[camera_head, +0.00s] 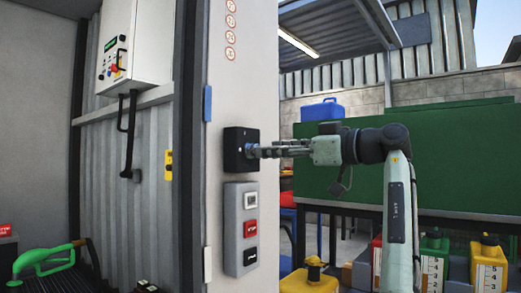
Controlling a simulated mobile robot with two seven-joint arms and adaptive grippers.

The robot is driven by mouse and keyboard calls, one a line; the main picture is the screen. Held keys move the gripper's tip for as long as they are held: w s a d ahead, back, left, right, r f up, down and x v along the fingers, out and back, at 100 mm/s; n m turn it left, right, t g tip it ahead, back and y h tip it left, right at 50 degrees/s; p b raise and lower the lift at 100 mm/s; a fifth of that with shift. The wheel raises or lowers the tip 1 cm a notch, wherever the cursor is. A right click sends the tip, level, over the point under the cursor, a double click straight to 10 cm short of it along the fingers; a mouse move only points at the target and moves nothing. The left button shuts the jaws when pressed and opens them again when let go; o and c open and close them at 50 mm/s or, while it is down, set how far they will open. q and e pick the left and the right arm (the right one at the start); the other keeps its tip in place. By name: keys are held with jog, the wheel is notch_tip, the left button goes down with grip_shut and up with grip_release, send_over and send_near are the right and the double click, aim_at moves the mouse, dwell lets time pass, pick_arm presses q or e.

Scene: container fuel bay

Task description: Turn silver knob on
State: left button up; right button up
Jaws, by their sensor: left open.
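A black square switch box (234,157) is mounted on the grey post, above a grey button panel (231,240). A small bluish-silver part, seemingly the silver knob (249,150), shows at the right side of the box's face. My left gripper (257,152) is open, with its fingers pointing left at the knob. The fingertips overlap the knob in the picture and partly hide it. I cannot tell whether they touch it. My right gripper is not in view.
The button panel has white, red and black buttons. A white control box (125,45) hangs on the left wall. A green fuel nozzle (45,260) is at lower left. Yellow (489,265) and other coloured cans stand at lower right. A blue case (322,110) sits behind.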

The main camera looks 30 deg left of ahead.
pick_arm(q)
jog(key=shift+a, duration=1.9)
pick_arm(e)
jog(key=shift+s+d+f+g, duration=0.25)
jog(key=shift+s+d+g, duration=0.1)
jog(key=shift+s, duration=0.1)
pick_arm(q)
grip_shut()
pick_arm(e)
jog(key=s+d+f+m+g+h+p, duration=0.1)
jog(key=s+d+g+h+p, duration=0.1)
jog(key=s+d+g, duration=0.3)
pick_arm(q)
jog(key=shift+f+m+p, duration=0.15)
jog(key=shift+m+p, duration=3.15)
jog(key=shift+m, duration=2.9)
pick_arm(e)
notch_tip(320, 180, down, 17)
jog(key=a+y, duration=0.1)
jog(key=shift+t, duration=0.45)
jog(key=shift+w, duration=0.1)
pick_arm(q)
grip_release()
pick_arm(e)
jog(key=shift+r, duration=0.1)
